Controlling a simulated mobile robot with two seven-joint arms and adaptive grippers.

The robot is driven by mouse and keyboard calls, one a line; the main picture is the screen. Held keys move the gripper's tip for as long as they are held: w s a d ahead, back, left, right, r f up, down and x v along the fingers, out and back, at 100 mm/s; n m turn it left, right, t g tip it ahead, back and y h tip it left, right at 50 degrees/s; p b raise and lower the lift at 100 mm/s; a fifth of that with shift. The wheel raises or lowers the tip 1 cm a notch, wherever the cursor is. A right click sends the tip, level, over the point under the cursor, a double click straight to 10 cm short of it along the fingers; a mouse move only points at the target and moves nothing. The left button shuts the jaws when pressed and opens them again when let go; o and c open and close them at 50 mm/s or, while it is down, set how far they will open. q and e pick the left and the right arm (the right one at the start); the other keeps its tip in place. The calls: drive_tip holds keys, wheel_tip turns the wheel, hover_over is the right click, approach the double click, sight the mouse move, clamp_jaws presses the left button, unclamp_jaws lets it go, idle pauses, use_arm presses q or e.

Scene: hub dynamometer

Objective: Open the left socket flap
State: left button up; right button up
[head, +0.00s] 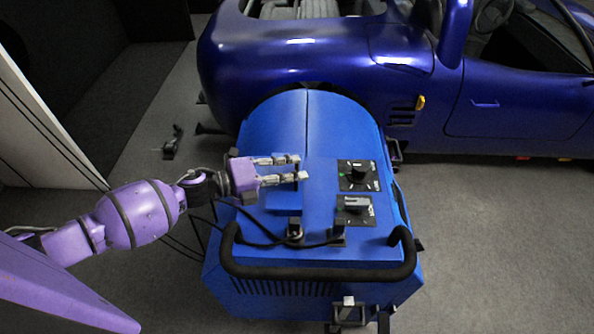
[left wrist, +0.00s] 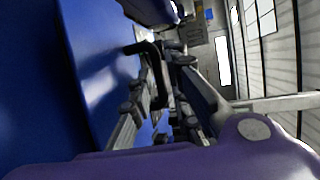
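The blue dynamometer housing (head: 300,125) stands in the middle of the head view. Two small dark socket parts sit on its near top face: the left socket (head: 294,230) and the right socket (head: 338,233). Black cables run close to them. They are too small to tell a flap's position. My left gripper (head: 299,167) is over the housing's top, beyond the left socket and left of the knobs. Its two fingers are apart with nothing seen between them. In the left wrist view the fingers (left wrist: 160,112) also show apart. My right gripper is not in view.
Two black knob panels, upper (head: 359,175) and lower (head: 356,210), are on the housing's right. A black handle bar (head: 320,271) runs along its near edge. A blue car (head: 300,45) stands close behind. Grey floor (head: 500,240) at right is clear.

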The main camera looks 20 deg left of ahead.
use_arm(q)
drive_tip(key=shift+w+d+f, duration=0.15)
drive_tip(key=shift+w+d, duration=0.25)
drive_tip(key=shift+d, duration=0.15)
clamp_jaws()
